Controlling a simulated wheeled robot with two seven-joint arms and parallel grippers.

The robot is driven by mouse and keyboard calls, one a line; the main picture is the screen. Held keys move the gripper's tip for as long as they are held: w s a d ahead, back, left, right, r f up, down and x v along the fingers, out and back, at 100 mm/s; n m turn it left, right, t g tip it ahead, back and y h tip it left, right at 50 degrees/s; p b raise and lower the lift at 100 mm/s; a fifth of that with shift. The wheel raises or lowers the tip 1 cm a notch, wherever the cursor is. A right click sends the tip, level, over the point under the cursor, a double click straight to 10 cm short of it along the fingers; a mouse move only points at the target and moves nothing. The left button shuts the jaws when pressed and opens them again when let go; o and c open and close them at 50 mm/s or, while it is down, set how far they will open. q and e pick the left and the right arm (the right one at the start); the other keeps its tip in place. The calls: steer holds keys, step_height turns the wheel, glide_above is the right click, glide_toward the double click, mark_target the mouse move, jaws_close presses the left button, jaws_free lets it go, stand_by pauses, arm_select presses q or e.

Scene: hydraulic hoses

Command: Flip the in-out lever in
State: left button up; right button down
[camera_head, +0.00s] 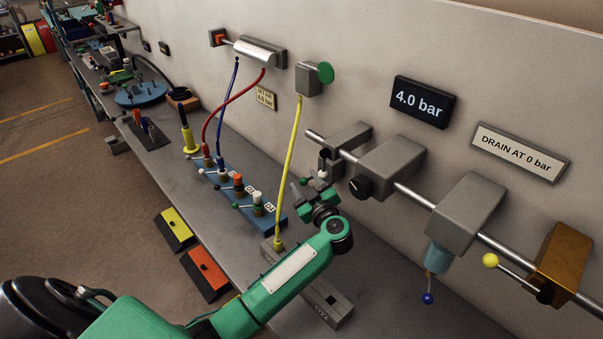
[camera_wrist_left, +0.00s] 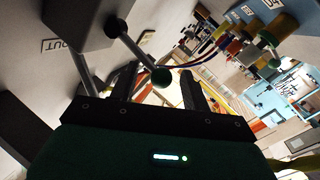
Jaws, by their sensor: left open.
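A label reading OUT (camera_wrist_left: 62,46) is on the pale surface beside the box. In the head view my left gripper (camera_head: 308,188) is just below the grey box (camera_head: 346,146) at the pipe's left end, and hides part of the lever there. My right gripper is not in view.
A pipe along the wall carries a regulator box with a black knob (camera_head: 361,187), another grey box (camera_head: 467,213) and a brass block (camera_head: 563,255). A 4.0 bar display (camera_head: 421,102) hangs above. A yellow hose (camera_head: 289,165) runs close left of my gripper, beside a blue manifold (camera_head: 245,199).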

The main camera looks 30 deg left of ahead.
mark_target(305, 182)
arm_select(q)
steer(key=shift+x, duration=1.65)
steer(key=shift+d, duration=0.1)
jaws_close()
steer(key=shift+s, duration=0.15)
steer(key=shift+f, duration=0.1)
